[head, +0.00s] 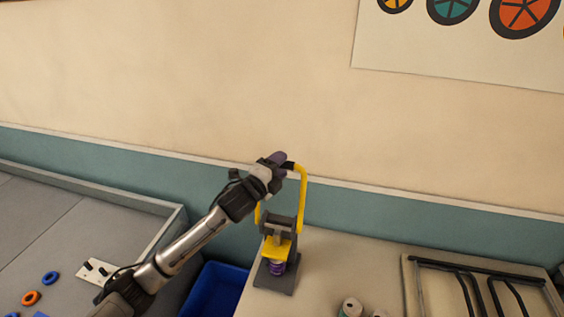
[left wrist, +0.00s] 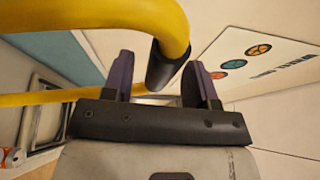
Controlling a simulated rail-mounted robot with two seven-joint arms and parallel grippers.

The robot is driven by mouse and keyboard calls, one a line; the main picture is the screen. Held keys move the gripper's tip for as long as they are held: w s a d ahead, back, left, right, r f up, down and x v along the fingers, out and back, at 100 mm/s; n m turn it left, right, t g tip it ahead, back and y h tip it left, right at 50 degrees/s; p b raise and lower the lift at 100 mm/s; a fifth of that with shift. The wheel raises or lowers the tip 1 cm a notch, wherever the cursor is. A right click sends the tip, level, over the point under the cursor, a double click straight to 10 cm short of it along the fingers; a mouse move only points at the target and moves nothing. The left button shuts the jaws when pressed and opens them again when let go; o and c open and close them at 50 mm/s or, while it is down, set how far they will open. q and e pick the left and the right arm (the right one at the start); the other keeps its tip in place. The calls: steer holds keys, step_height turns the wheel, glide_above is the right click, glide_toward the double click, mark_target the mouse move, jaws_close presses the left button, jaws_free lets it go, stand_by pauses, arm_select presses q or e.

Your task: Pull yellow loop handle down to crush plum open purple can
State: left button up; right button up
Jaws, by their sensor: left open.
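The yellow loop handle (head: 303,200) stands raised on the can crusher (head: 279,245), on the light table. The purple can (head: 277,267) is upright in the crusher, below its yellow plate. My left gripper (head: 284,160) is at the top of the loop, by its black grip (head: 291,166). In the left wrist view, my left gripper (left wrist: 168,75) is open, with its purple fingers apart. The black grip (left wrist: 167,65) of the yellow handle (left wrist: 130,15) appears between the fingers. Whether they touch it cannot be told. My right gripper is not in view.
A blue bin (head: 215,290) stands left of the crusher's table. A can (head: 350,307) and a black-framed rack (head: 480,285) are on the table at right. A grey tray-like table (head: 60,215) with rings is at left.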

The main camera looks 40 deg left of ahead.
arm_select(q)
steer(key=shift+w, duration=0.65)
steer(key=shift+c, duration=0.5)
jaws_close()
